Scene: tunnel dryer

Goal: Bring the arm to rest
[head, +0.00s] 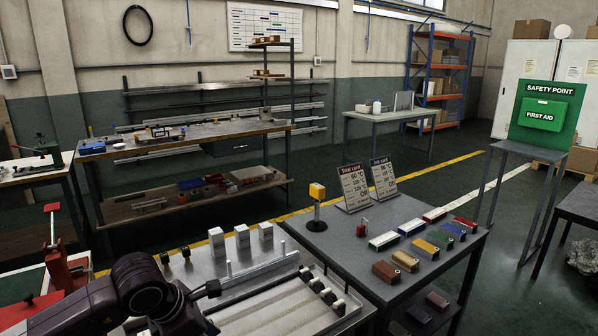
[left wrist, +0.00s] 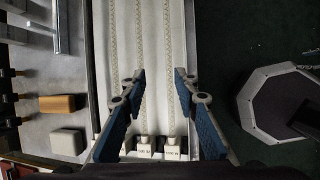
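My left arm (head: 140,288) comes in from the lower left of the head view, over the near edge of the dryer's metal bench. Its fingers cannot be made out there. In the left wrist view my left gripper (left wrist: 160,78) is open, with two blue-padded fingers apart and nothing between them. Behind the fingers is a pale belt (left wrist: 160,35) with lengthwise chain-like lines. My right gripper is in neither view.
White blocks (head: 242,236) stand on the metal bench (head: 262,268). The dark table (head: 340,250) to its right holds a yellow-topped lamp (head: 317,195), two sign boards (head: 354,187) and several coloured blocks (head: 405,260). A red press (head: 62,262) stands at left. Open floor lies behind.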

